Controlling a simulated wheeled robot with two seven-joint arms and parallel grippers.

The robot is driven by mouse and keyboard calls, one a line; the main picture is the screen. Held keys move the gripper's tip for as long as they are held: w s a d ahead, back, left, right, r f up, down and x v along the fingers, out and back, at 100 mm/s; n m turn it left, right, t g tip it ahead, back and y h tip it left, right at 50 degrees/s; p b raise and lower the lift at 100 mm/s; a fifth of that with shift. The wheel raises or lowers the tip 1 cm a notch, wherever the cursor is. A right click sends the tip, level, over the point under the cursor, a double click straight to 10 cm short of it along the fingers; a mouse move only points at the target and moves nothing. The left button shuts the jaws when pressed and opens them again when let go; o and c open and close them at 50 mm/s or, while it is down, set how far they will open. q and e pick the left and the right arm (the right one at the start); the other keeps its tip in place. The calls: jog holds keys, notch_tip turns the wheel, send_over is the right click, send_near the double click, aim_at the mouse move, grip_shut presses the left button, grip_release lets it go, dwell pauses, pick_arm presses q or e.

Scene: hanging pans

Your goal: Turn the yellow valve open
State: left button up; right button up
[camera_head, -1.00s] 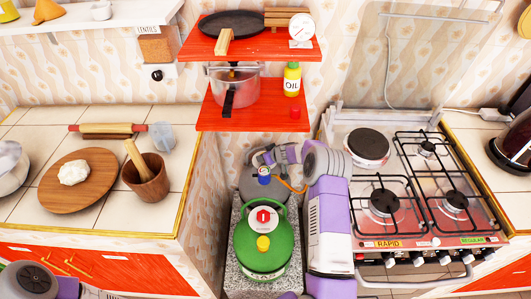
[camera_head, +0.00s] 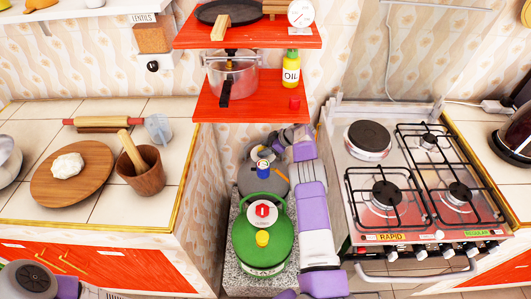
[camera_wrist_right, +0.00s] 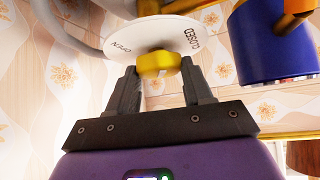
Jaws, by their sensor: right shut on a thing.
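The yellow valve (camera_wrist_right: 155,65) is a small knob under a round white plate (camera_wrist_right: 165,35) that reads OPEN and CLOSED in the right wrist view. My right gripper (camera_wrist_right: 160,72) has one dark finger on each side of the knob and is shut on it. In the head view the gripper and wrist (camera_head: 270,145) are behind the green gas bottle (camera_head: 262,262), below the red shelves; the valve is hard to make out there. My left gripper is out of view; only part of my left arm shows at the lower left.
A blue cylinder (camera_wrist_right: 272,45) is close to the right of the valve in the wrist view; it also shows in the head view (camera_head: 263,171). The lower red shelf (camera_head: 225,112) hangs above my right wrist. A stove (camera_head: 420,220) stands right, a tiled counter (camera_head: 100,212) left.

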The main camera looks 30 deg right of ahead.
dwell(0.3)
jog(key=o, duration=1)
jog(key=shift+o, duration=0.2)
